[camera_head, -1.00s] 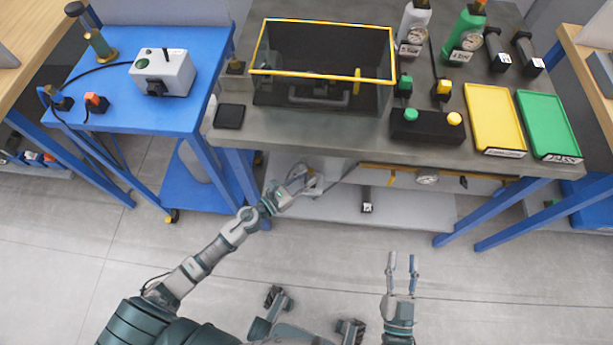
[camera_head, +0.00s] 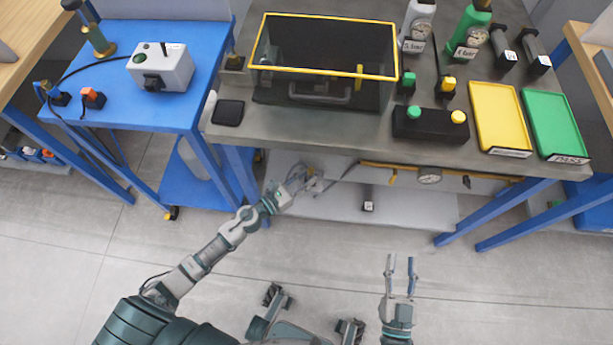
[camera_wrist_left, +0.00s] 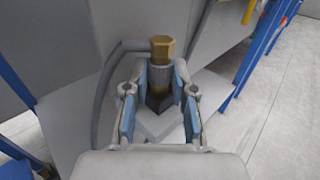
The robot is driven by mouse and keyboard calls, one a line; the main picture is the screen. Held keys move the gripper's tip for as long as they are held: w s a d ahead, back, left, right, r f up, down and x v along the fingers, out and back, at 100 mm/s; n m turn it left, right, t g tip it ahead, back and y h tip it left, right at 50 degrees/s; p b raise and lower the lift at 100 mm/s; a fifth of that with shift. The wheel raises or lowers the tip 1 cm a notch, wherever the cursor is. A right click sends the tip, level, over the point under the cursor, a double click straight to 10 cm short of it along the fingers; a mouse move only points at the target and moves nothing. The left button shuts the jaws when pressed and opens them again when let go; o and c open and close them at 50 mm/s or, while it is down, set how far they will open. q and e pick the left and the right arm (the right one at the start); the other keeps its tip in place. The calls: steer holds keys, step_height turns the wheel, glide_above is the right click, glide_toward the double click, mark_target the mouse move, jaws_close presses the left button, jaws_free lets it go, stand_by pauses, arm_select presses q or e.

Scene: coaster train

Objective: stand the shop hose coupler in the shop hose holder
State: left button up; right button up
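The shop hose coupler shows in the left wrist view as a brass hex nut (camera_wrist_left: 162,46) on a darker body, with a grey hose (camera_wrist_left: 106,85) curving away left. My left gripper (camera_wrist_left: 160,75) has its blue pads close against both sides of the body and appears shut on it. In the head view my left gripper (camera_head: 312,178) shows over the lower shelf, in front of the bench edge; the coupler is too small to make out there. My right gripper (camera_head: 401,262) is open and empty over the floor. I cannot surely single out the shop hose holder; a small dark block (camera_head: 234,66) stands at the bench's left side.
The grey bench (camera_head: 330,135) carries a yellow-rimmed glass box (camera_head: 325,72), a black button box (camera_head: 430,123), and yellow (camera_head: 498,115) and green (camera_head: 552,122) trays. A black pad (camera_head: 228,112) lies near the bench's front left corner. A blue cart (camera_head: 120,105) stands at left.

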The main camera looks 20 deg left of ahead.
arm_select(q)
steer(key=o, duration=0.5)
steer(key=v, duration=1.2)
